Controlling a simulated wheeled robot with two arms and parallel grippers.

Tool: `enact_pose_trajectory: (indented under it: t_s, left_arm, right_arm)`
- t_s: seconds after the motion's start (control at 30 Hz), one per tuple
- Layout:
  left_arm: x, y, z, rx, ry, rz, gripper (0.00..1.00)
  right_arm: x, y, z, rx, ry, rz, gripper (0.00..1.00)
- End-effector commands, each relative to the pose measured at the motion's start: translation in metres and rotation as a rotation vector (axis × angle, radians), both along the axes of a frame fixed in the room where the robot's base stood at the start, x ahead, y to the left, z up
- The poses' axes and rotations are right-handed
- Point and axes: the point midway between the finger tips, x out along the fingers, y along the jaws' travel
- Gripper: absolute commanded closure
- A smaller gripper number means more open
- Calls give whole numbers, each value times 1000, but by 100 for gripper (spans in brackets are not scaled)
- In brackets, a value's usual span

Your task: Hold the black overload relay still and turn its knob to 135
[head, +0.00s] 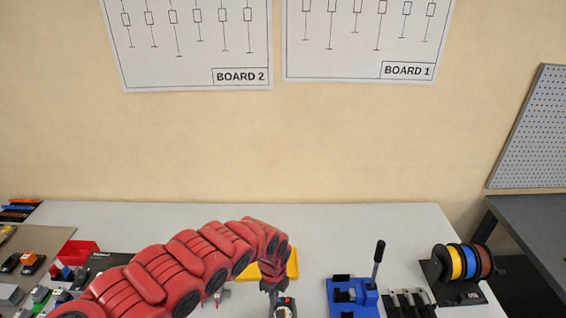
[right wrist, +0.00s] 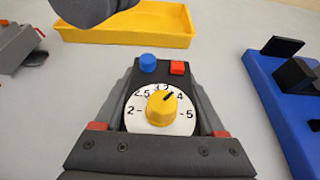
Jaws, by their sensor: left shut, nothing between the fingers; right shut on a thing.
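The black overload relay (right wrist: 137,78) stands in the right wrist view, with a blue button, a red button and a white dial marked from 2 to 5. Its yellow knob (right wrist: 160,108) has a dark pointer aimed up and right, near the 4. My right gripper (right wrist: 161,110) is shut on the relay, one finger along each side. In the head view the relay's dial (head: 284,311) shows at the bottom edge. My left gripper (head: 271,287) hangs beside it, shut and empty, its tips hard to make out. A dark part at the top of the wrist view seems to be mine.
A yellow tray (right wrist: 135,22) lies behind the relay. A blue bender with a lever (head: 352,298) stands to the right, then dark-handled tools (head: 408,300) and wire spools (head: 470,262). A red bin (head: 82,252) and small parts are at left. The back of the table is clear.

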Motion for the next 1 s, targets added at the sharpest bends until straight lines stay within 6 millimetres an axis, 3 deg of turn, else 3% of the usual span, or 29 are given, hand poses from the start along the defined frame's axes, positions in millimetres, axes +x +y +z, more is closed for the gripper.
enact_pose_trajectory:
  t_s: [0.37,1.0]
  left_arm:
    - [9,-5,9,-1,0,0,100]
    - [9,-5,-57,-1,0,-1,100]
  right_arm:
    - [0,0,0,0,0,0,100]
    - [0,0,0,0,0,0,100]
